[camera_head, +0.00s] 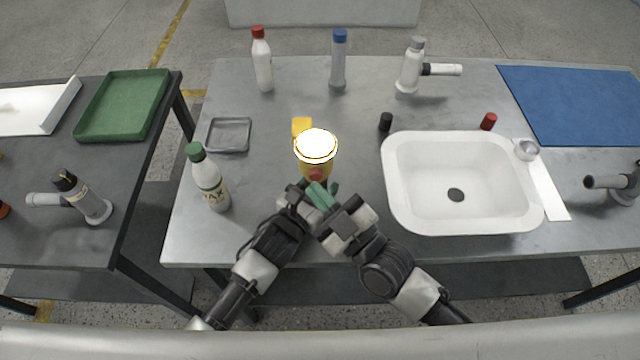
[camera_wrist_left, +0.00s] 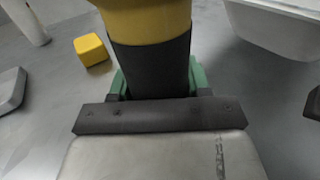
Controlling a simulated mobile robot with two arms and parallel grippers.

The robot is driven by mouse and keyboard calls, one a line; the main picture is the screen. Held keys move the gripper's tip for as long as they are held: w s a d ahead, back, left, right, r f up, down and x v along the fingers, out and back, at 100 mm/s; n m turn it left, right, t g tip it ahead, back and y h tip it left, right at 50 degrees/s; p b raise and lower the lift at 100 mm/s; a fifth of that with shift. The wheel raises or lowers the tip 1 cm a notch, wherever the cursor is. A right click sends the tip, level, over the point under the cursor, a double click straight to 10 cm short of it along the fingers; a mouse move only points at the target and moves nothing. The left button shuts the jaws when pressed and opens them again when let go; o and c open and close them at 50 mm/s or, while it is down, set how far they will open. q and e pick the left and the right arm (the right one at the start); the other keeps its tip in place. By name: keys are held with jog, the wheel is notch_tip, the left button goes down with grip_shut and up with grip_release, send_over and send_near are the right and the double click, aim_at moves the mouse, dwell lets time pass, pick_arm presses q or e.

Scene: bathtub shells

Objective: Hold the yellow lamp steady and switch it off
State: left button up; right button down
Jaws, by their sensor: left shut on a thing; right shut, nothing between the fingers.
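The yellow lamp (camera_head: 314,166) stands on the grey table near its middle, and its round top glows bright white. A red button (camera_head: 316,174) shows on its near side. In the left wrist view the lamp (camera_wrist_left: 148,18) has a yellow upper part above a dark band. My left gripper (camera_wrist_left: 155,85) is shut on that dark band, with green fingers on both sides. My right gripper (camera_head: 322,192) is shut and empty, its green fingertips close to the lamp's near side by the red button. I cannot tell whether they touch. The grippers partly hide the lamp's lower part.
A yellow block (camera_head: 301,127) lies just behind the lamp. A grey tray (camera_head: 229,135) and a green-capped bottle (camera_head: 209,180) stand to the left. A white sink (camera_head: 400,210) is to the right, with a black cap (camera_head: 386,122) near its corner. Bottles stand along the back.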

jog(key=shift+w, duration=0.15)
dwell(0.4)
jog(key=shift+w, duration=0.45)
dwell(0.3)
jog(key=shift+s, duration=0.6)
pick_arm(q)
jog(key=o, duration=1.1)
jog(key=shift+c, duration=0.2)
pick_arm(e)
jog(key=s, duration=0.6)
